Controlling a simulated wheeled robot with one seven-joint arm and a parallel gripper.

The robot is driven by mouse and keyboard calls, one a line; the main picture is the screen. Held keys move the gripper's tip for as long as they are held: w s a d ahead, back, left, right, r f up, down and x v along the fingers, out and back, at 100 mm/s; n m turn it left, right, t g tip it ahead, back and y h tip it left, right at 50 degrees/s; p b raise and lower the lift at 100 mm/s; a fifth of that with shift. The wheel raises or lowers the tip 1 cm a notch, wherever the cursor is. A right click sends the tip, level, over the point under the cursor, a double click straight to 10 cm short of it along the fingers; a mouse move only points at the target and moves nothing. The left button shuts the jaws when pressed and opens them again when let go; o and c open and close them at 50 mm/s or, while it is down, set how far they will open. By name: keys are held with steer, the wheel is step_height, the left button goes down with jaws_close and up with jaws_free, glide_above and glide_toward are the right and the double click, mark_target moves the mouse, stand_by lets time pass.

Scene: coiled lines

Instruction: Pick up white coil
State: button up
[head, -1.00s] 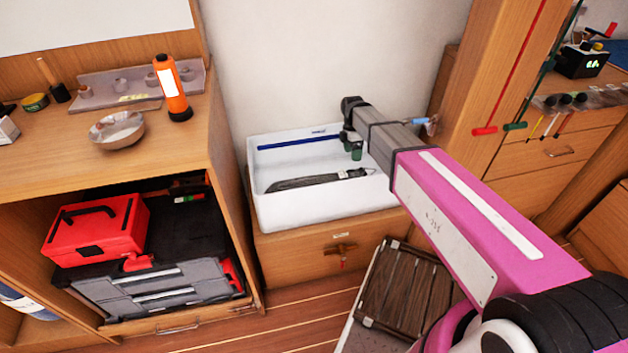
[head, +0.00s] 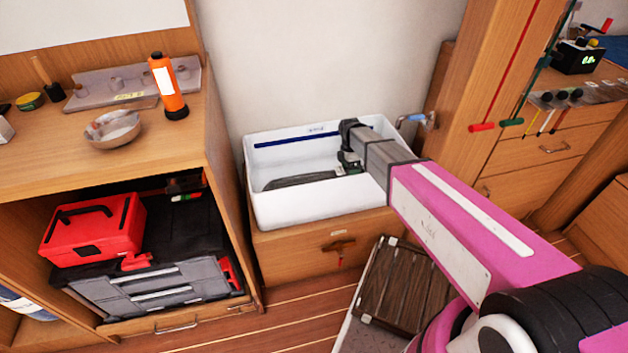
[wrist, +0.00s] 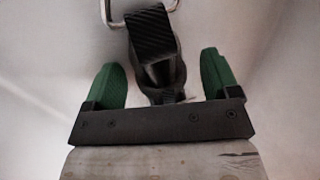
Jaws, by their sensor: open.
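I cannot make out a white coil in either view. A dark, flat strap-like item (head: 300,181) lies in a white bin (head: 290,214). In the wrist view a black woven strap (wrist: 153,32) with a metal ring (wrist: 112,14) at its far end lies between my green fingers. My gripper (wrist: 160,62) is open, with one finger on each side of the strap and gaps between. In the head view my gripper (head: 347,163) is down inside the bin at the strap's right end, its fingertips mostly hidden.
The bin stands on a wooden cabinet (head: 300,254) against the wall. A wooden counter (head: 60,165) with an orange flashlight (head: 168,86) and a bowl (head: 113,130) is at left. A red toolbox (head: 95,228) sits below. A wooden post with hanging lines stands at right.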

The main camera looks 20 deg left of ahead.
steer(key=c, duration=1.3)
steer(key=shift+o, duration=0.2)
